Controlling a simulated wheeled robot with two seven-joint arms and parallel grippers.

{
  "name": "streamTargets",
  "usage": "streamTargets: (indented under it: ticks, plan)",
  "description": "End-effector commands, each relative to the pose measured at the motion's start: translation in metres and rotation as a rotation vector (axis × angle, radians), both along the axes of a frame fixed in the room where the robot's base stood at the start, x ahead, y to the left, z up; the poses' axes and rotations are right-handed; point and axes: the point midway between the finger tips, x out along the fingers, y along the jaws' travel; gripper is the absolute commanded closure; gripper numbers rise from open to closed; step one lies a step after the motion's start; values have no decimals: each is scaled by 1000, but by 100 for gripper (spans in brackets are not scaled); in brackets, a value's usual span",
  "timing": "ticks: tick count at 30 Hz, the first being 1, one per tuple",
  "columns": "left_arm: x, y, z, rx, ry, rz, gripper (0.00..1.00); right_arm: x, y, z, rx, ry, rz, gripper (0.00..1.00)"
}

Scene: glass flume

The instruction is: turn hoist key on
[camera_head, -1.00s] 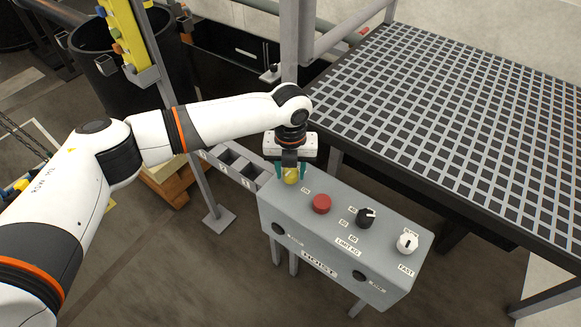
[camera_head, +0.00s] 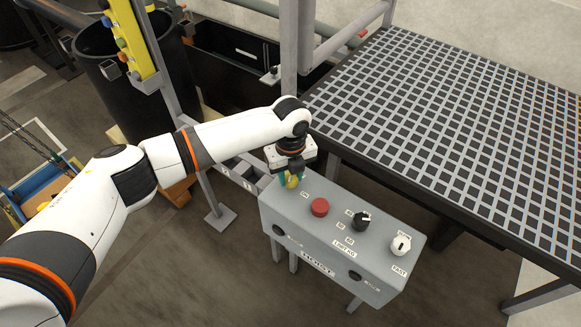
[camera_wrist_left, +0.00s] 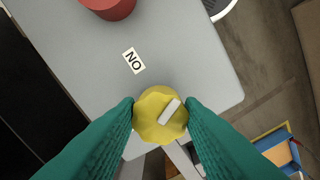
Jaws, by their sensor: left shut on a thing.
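The hoist box (camera_head: 330,245) is a grey panel on legs, labelled HOIST on its front. The yellow hoist key knob (camera_head: 292,181) sits at the left end of its top. My left gripper (camera_head: 290,180) comes down on it, and its green fingers are shut on the knob. In the left wrist view the fingers touch both sides of the knob (camera_wrist_left: 160,118). A white pointer bar on it lies slanted, its upper end toward the right. An ON label (camera_wrist_left: 134,61) is on the panel above and left of the knob. My right gripper is not in view.
On the same panel are a red button (camera_head: 320,207), a black selector knob (camera_head: 361,221) and a white FAST knob (camera_head: 401,244). A grating platform (camera_head: 460,130) stands close behind and right. A post stands left of the box, with a black bin (camera_head: 110,75) behind.

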Motion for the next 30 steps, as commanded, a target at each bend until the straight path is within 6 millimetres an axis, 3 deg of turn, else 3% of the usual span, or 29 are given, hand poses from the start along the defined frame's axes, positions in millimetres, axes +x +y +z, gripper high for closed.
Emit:
streamTargets:
  ticks: [9,30]
  plan:
    - [1,0,5,-1,0,303,88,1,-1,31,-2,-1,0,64]
    - [2,-1,4,-1,-3,935,88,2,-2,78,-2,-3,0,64]
